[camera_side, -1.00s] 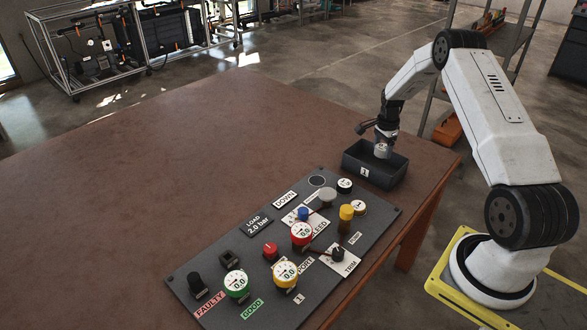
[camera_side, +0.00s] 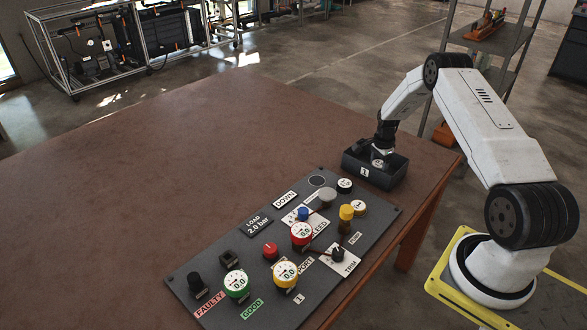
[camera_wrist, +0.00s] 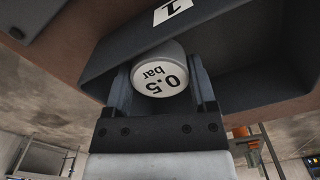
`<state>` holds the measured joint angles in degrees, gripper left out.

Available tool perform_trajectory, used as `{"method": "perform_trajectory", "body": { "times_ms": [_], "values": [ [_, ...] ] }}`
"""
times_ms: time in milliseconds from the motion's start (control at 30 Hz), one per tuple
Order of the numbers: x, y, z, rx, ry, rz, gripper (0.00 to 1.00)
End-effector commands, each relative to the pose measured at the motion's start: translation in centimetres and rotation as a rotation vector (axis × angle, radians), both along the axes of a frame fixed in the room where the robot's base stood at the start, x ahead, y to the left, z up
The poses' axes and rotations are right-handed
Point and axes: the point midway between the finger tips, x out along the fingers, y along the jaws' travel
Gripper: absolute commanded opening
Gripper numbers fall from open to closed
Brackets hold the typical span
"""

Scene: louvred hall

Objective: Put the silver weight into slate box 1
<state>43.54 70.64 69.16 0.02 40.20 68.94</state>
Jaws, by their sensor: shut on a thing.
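The silver weight (camera_wrist: 162,76) is a short, pale cylinder with "0.5 bar" on its top. My gripper (camera_wrist: 160,90) is shut on it, with one finger on each side. In the side view, my gripper (camera_side: 381,152) points down into slate box 1 (camera_side: 381,180), and the weight (camera_side: 379,163) shows low between the fingers, inside the rim. The box is dark, open-topped and marked "1" on its front wall. In the wrist view the box wall (camera_wrist: 222,32) stands around the weight. Whether the weight touches the box floor cannot be told.
A dark panel (camera_side: 215,262) with gauges, knobs and labels lies on the brown table (camera_side: 150,180) in front of the box. The table's left side is clear. The table's right edge is close to the box.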

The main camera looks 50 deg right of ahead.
Motion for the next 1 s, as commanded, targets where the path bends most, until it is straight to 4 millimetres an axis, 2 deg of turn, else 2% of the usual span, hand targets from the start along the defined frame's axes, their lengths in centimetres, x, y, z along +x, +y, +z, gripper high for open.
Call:
{"method": "perform_trajectory", "body": {
  "times_ms": [300,833,867,900,933,1000],
  "values": [
    [0.0,0.0,-2.9,0.0,0.0,0.0,0.05],
    [0.0,0.0,-3.5,0.0,-0.001,0.0,0.05],
    [0.0,0.0,-3.5,0.0,-0.001,0.0,0.82],
    [0.0,0.0,-3.5,0.0,-0.001,0.0,0.95],
    [0.0,0.0,-3.5,0.0,-0.001,0.0,1.0],
    [0.0,0.0,-3.5,0.0,0.0,0.0,1.0]
  ]
}}
